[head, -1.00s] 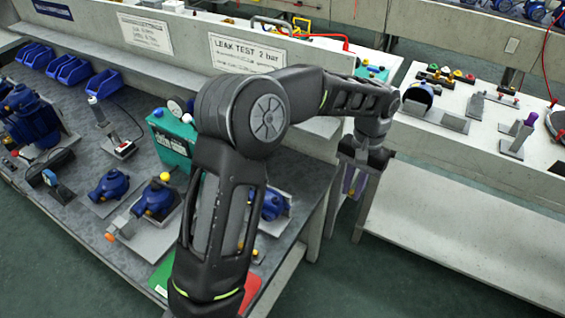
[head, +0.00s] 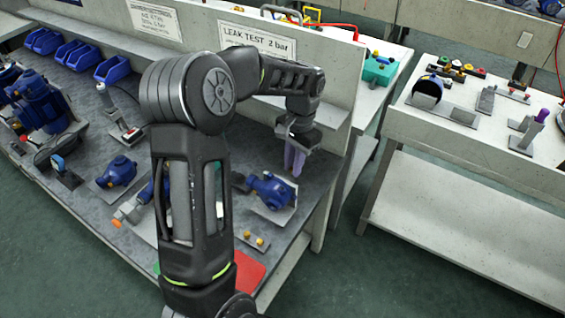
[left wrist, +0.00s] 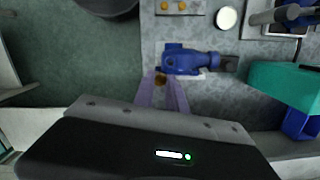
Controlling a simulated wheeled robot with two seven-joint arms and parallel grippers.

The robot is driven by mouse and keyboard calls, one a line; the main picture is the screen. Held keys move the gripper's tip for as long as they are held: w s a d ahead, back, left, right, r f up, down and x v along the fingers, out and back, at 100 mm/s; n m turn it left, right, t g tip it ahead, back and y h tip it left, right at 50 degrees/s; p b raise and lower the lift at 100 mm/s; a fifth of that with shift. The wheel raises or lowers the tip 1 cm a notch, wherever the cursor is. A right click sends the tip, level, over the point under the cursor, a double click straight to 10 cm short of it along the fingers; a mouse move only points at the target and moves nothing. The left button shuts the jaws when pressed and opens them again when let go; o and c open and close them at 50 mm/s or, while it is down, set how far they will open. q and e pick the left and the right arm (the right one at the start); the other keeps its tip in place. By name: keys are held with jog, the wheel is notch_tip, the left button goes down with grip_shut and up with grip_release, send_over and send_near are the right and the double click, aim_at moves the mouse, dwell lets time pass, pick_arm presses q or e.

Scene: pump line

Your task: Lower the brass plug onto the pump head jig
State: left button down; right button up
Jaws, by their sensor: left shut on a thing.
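My left gripper (head: 293,163) is above the right part of the grey bench, its lilac fingers pointing down. In the left wrist view, the fingers (left wrist: 164,92) are shut on a small brass plug (left wrist: 160,80) at their tips. A blue pump head (head: 270,190) on a light grey jig plate (head: 282,212) is just beside and below the fingers in the head view. In the left wrist view, the pump head (left wrist: 190,62) is just beyond the fingertips, and the plug looks apart from it. The plug is too small to make out in the head view. My right gripper is out of view.
A small plate with two yellow plugs (head: 255,240) and a red mat (head: 250,272) lie near the bench's front edge. A second blue pump (head: 117,172) stands to the left. The back ledge with the leak test sign (head: 258,42) rises behind the gripper. A green box (left wrist: 290,88) shows in the left wrist view.

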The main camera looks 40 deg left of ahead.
aim_at(282, 189)
pick_arm(q)
jog(key=shift+s+a+f, duration=0.1)
jog(key=shift+s+a, duration=0.25)
jog(key=shift+a, duration=0.25)
jog(key=shift+s+a, duration=0.35)
jog(key=shift+a, duration=0.25)
jog(key=shift+f, duration=0.15)
jog(key=shift+f+b, duration=2.35)
jog(key=shift+f, duration=0.8)
jog(key=shift+f, duration=0.25)
jog(key=shift+c, duration=0.8)
grip_release()
jog(key=shift+r, duration=0.2)
